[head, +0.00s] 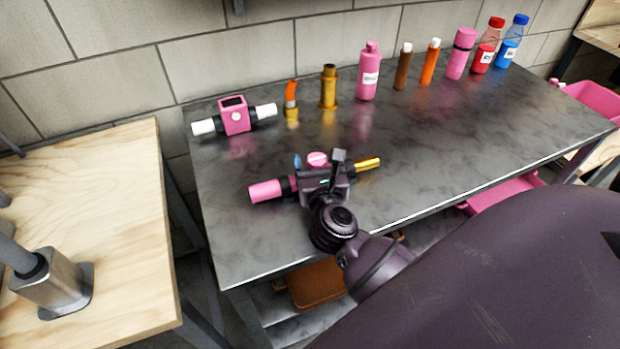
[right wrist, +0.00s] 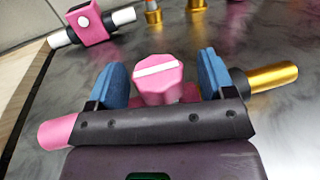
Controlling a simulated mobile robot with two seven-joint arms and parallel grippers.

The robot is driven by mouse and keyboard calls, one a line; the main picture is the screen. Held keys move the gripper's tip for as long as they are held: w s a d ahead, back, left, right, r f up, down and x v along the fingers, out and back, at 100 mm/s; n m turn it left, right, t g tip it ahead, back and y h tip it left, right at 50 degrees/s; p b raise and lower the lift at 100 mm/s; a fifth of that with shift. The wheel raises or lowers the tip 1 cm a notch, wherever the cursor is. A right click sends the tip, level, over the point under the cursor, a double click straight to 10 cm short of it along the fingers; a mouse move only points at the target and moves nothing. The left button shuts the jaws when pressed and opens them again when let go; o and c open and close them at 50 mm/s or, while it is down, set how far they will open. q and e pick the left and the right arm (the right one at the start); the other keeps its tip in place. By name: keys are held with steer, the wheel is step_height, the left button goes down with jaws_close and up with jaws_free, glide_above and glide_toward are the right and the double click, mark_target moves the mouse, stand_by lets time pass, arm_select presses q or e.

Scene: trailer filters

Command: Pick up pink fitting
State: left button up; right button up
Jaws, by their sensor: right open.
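A pink fitting lies on the dark metal table, with a pink octagonal knob (head: 317,158) marked by a white bar, a pink tube end (head: 265,190) on the left and a gold pipe end (head: 368,164) on the right. My right gripper (head: 318,160) is over its middle and hides part of it. In the right wrist view the blue fingers (right wrist: 165,78) are open, one on each side of the pink knob (right wrist: 160,80), with gaps visible. Another pink fitting (head: 235,115), a block with white ends, lies at the table's back left. My left gripper is not in view.
An orange-and-gold fitting (head: 291,99), a gold fitting (head: 328,87), a pink bottle (head: 368,72) and several other tubes and bottles line the table's back. A wooden table (head: 105,215) stands left across a gap. The metal table's front right is clear.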

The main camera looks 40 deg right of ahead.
steer(key=c, duration=1.1)
steer(key=shift+r, duration=0.1)
steer(key=shift+c, duration=0.2)
